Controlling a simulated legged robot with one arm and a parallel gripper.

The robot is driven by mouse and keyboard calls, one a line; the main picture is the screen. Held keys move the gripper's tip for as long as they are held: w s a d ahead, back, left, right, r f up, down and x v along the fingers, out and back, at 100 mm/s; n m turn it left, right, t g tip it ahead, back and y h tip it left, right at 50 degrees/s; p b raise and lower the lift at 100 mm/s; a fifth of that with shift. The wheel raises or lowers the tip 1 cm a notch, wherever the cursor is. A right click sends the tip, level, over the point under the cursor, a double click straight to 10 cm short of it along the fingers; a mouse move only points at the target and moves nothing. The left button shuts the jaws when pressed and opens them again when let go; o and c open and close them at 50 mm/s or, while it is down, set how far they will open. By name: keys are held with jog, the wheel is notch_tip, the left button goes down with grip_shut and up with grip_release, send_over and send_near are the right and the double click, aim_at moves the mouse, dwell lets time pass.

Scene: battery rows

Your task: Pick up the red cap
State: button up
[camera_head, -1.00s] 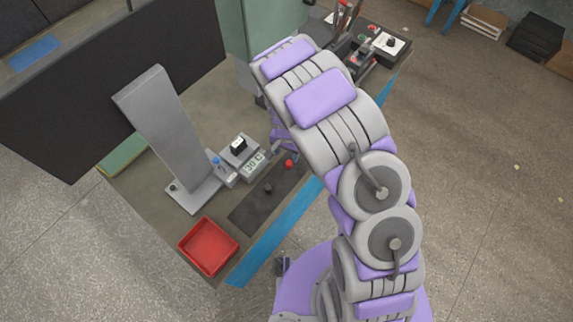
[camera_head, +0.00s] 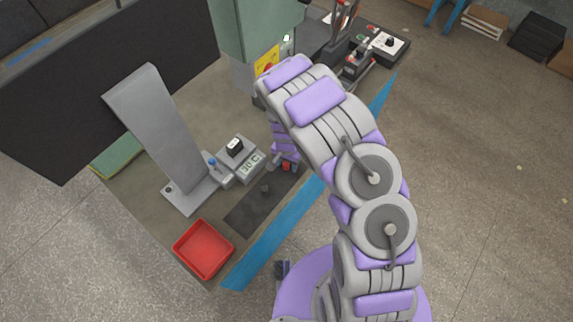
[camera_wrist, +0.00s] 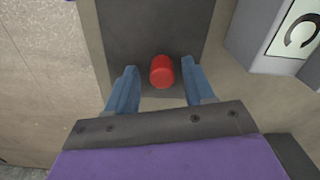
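The red cap (camera_wrist: 162,71) is a small red cylinder on the dark mat (camera_wrist: 150,28). In the wrist view it lies between the two blue fingers of my gripper (camera_wrist: 157,85), with a gap on each side. My gripper is open and empty. In the head view the red cap (camera_head: 286,167) shows just below the end of my arm, beside the purple wrist part. The fingers are mostly hidden there.
A red tray (camera_head: 203,249) is at the table's front left. A grey device with a display (camera_head: 238,158) and a tall grey panel (camera_head: 160,125) stand behind the mat. A green machine (camera_head: 255,30) is at the back.

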jog(key=c, duration=0.3)
jog(key=shift+a, duration=0.35)
jog(key=c, duration=0.4)
grip_shut()
jog(key=shift+d, duration=0.1)
jog(key=shift+d+r, duration=0.1)
